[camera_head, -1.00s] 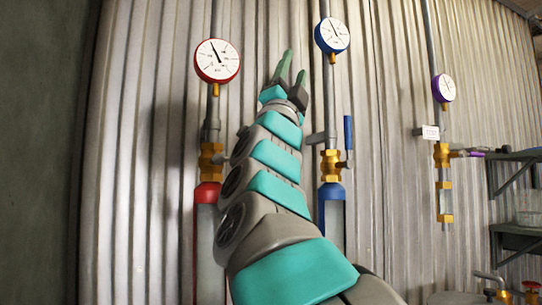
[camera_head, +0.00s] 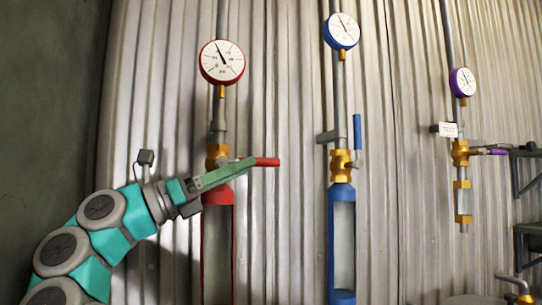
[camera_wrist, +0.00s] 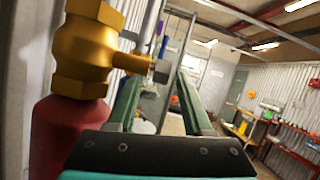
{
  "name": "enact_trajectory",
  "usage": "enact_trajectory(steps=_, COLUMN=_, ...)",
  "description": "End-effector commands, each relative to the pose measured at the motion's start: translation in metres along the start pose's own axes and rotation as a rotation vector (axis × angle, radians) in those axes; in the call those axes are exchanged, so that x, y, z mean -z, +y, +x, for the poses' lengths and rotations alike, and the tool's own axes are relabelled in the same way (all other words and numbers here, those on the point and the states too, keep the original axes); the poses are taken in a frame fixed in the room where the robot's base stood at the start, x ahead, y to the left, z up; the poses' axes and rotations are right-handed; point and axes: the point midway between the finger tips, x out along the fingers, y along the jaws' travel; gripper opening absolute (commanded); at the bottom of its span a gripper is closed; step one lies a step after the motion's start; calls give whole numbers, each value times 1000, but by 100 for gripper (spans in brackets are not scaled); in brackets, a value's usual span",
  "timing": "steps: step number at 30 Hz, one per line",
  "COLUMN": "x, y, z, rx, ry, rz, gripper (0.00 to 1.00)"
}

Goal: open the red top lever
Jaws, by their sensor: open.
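The red lever (camera_head: 267,162) sticks out to the right, nearly level, from the brass valve (camera_head: 217,155) above the red cylinder (camera_head: 217,194) in the head view. My gripper (camera_head: 245,163) comes in from the lower left, its green fingers crossing in front of the valve with their tips by the lever's left end. The jaws are open. In the wrist view the brass valve (camera_wrist: 85,48) and its side stem stand left of my open fingers (camera_wrist: 155,82). The red lever cannot be made out there, and I cannot tell whether the fingers touch it.
A red-rimmed gauge (camera_head: 222,62) sits above the valve. To the right stand a blue riser with an upright blue lever (camera_head: 357,132) and a purple-gauge line with a purple lever (camera_head: 498,152). Corrugated wall (camera_head: 290,230) lies close behind. The room is open beyond in the wrist view.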

Motion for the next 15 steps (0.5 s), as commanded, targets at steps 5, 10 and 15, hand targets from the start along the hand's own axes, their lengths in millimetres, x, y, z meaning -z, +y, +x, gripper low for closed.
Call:
enact_trajectory(steps=5, x=6, y=0, z=9, rx=-2, ry=20, rz=5, gripper=51)
enact_trajectory(steps=10, x=6, y=-2, z=34, rx=3, ry=20, rz=5, gripper=51)
enact_trajectory(steps=15, x=5, y=-1, z=58, rx=0, ry=17, rz=5, gripper=51)
